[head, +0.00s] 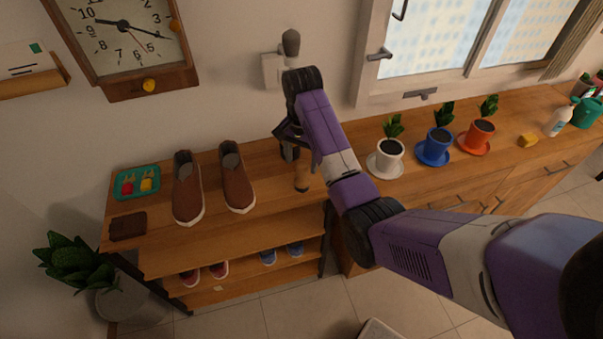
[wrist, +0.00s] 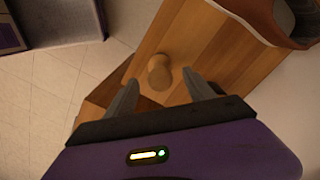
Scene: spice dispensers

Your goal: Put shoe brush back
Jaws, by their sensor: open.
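The shoe brush (head: 302,179) appears to be the small tan wooden piece near the front right edge of the shoe rack's top (head: 265,170). In the wrist view a rounded wooden piece (wrist: 159,73), apparently its handle, shows near the rack's edge; bristles cannot be made out. My gripper (head: 290,152) is over the rack top, just behind the brush. In the wrist view my gripper (wrist: 160,80) has its fingers apart, one on each side of the wooden piece in the picture. I cannot tell whether they touch it.
Brown shoes (head: 237,178) stand left of my gripper, with a teal tray (head: 137,182) and dark brown block (head: 128,226) farther left. A white pot (head: 387,158), blue pot (head: 435,146) and orange pot (head: 477,136) stand on the cabinet to the right.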

